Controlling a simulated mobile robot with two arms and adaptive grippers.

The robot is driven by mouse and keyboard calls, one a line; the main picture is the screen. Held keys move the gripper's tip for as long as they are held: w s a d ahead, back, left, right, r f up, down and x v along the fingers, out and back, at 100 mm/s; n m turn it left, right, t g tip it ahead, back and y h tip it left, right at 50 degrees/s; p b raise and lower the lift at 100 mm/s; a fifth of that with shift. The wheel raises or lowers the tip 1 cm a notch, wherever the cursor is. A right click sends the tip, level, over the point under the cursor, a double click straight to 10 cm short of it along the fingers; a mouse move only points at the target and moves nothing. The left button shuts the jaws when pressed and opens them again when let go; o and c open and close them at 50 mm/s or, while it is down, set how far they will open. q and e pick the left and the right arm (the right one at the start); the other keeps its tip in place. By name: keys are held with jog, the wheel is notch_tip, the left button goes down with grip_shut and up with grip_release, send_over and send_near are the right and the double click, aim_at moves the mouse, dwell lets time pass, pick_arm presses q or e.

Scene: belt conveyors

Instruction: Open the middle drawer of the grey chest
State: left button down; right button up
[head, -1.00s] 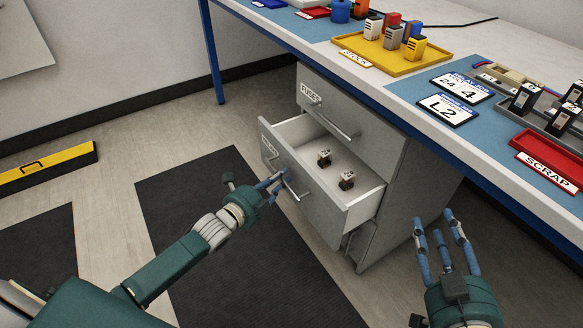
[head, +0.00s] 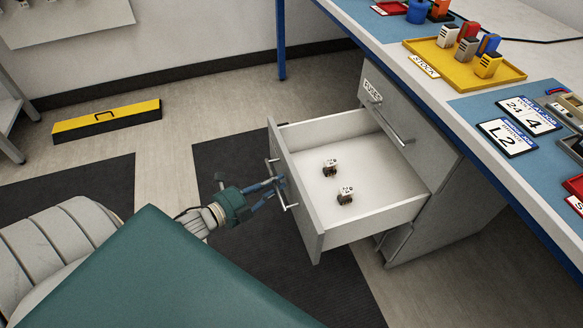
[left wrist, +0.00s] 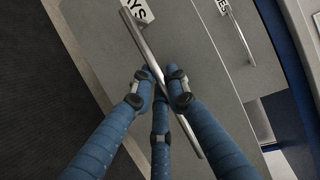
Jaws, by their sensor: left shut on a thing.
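The grey chest (head: 437,205) stands under the workbench. The drawer (head: 385,170) below its top drawer is pulled well out, and its white inside shows. Two small black-and-white parts, one farther back (head: 330,168) and one nearer (head: 345,194), stand in it. My left gripper (head: 279,186) is at the front of this drawer, shut on its bar handle (head: 290,206). In the left wrist view the handle (left wrist: 188,128) runs slantwise between the blue fingers (left wrist: 162,82). The top drawer (head: 400,118), with a label and its own handle, is closed. My right gripper is out of view.
The workbench (head: 400,45) above holds a yellow tray (head: 505,72) with several coloured blocks and label cards (head: 507,137). A yellow-and-black box (head: 107,121) lies on the floor at the left. Dark mats (head: 240,160) cover floor before the chest.

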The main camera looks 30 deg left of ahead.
pick_arm(q)
jog(key=shift+s+a+p, duration=0.3)
jog(key=shift+s+a, duration=0.6)
jog(key=shift+s, duration=0.3)
jog(key=shift+s+a+p, duration=0.25)
jog(key=shift+s+a, duration=0.6)
jog(key=shift+s, duration=0.3)
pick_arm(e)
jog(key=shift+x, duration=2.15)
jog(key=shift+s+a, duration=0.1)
pick_arm(q)
jog(key=c, duration=1.7)
grip_release()
jog(key=v, duration=1.2)
